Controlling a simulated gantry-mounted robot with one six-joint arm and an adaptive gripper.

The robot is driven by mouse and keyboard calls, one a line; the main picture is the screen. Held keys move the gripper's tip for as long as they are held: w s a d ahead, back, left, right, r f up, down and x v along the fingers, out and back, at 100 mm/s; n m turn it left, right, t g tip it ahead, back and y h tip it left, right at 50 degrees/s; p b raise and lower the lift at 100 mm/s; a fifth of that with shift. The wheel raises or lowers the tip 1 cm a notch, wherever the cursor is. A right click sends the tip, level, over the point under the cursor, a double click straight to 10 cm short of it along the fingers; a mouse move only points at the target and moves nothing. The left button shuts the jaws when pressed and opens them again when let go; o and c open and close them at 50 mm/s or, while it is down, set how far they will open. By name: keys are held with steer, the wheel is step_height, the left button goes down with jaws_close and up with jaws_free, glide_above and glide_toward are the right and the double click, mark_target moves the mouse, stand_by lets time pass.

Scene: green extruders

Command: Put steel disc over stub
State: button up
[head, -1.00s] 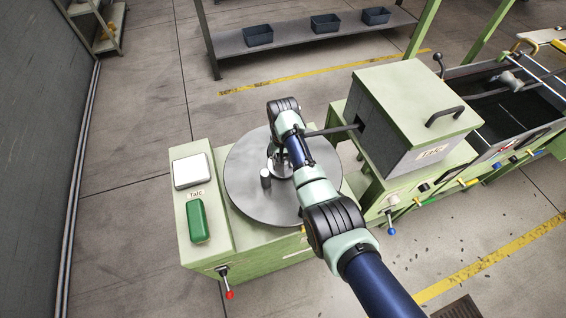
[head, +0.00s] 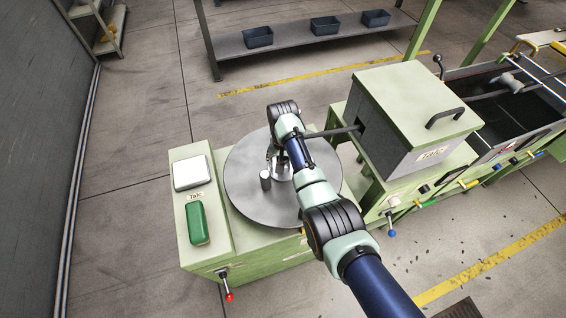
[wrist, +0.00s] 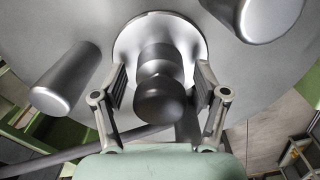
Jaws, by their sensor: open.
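The steel disc (wrist: 130,38) is a bright, flat round plate with a dark rounded knob (wrist: 160,98) standing at its middle. It lies on a large grey round table, partly hidden by my arm in the head view. My gripper (wrist: 161,76) is open, with one finger on each side of the knob. Gaps show between the fingers and the knob. The stub (head: 265,179) is a short grey upright cylinder to the left of my gripper on the same table. It also shows at the left in the wrist view (wrist: 66,78).
The grey round table (head: 245,190) sits on a green bench. A white box (head: 191,172) and a green box (head: 198,222) lie to its left. A green-framed machine (head: 415,105) stands close on the right, with a dark bar reaching over the table.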

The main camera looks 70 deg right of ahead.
step_height(320, 180, up, 11)
steer(key=p, duration=0.2)
steer(key=shift+r+p, duration=0.2)
steer(key=shift+p, duration=0.2)
steer(key=w+a+r+n+t+h, duration=0.1)
steer(key=w+a+n+t, duration=0.2)
steer(key=w+a, duration=0.5)
steer(key=w+a+r+n+t+h, duration=0.15)
steer(key=w+a+n, duration=0.3)
steer(key=a, duration=0.85)
steer(key=s+a+r+n+t, duration=0.2)
steer(key=a+r, duration=0.2)
steer(key=a, duration=0.4)
steer(key=s+a+r+n+t+y, duration=0.1)
steer(key=s+a+r+n+t, duration=0.1)
steer(key=a, duration=0.6)
steer(key=s+a+r+n+t+y, duration=0.1)
steer(key=s+a+r+t, duration=0.3)
steer(key=a, duration=0.4)
steer(key=shift+r+n, duration=0.75)
steer(key=shift+r, duration=0.15)
steer(key=shift+y, duration=0.25)
